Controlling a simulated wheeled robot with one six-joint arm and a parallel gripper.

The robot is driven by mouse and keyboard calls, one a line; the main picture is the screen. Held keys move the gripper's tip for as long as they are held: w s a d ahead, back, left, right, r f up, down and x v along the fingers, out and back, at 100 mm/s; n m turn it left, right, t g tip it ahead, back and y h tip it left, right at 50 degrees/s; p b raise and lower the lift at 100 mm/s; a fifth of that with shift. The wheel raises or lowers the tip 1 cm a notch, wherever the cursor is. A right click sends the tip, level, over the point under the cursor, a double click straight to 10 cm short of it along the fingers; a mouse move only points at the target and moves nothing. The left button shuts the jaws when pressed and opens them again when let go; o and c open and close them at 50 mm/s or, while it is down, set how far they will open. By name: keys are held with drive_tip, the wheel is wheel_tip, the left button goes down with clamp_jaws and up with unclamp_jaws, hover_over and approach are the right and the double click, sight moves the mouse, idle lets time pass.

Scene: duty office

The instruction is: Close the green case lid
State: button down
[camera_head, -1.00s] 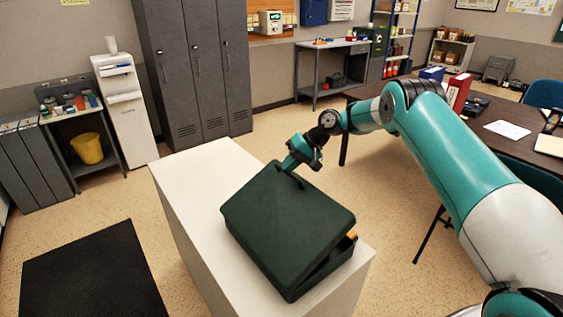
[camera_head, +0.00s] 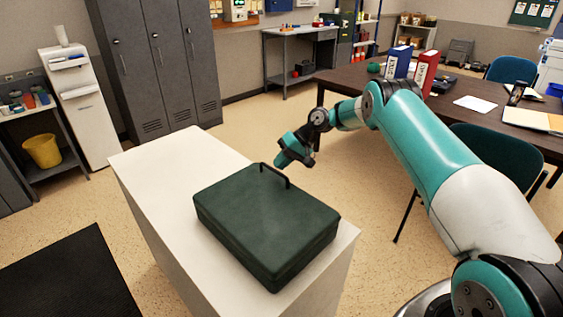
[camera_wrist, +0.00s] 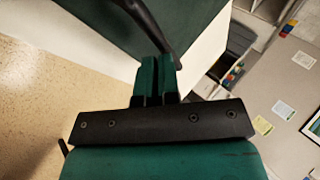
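The dark green case (camera_head: 265,222) lies on a white counter (camera_head: 165,160), with its lid down flat and no gap showing along the front and right sides. The black handle (camera_head: 277,174) stands up at the case's far edge, and it also shows in the wrist view (camera_wrist: 153,28). My gripper (camera_head: 281,163) is just beyond and beside the handle. In the wrist view its two green fingers (camera_wrist: 158,62) are together with only a thin gap and nothing seen between them. The fingertips are close to the handle; I cannot tell whether they touch it.
The left part of the counter is bare. A dark table (camera_head: 440,100) with a red binder (camera_head: 425,72) and a blue binder (camera_head: 398,62) stands behind my arm. A green chair (camera_head: 500,155) is at the right. Grey lockers (camera_head: 155,60) stand at the back.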

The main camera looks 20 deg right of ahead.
drive_tip(key=shift+s+a+f, duration=0.2)
drive_tip(key=shift+a+f, duration=0.15)
drive_tip(key=shift+f, duration=0.1)
drive_tip(key=shift+d+r, duration=0.1)
drive_tip(key=shift+d, duration=0.1)
drive_tip(key=p+v, duration=0.4)
drive_tip(key=v, duration=1.4)
drive_tip(key=shift+w+r, duration=0.2)
drive_tip(key=shift+a, duration=0.1)
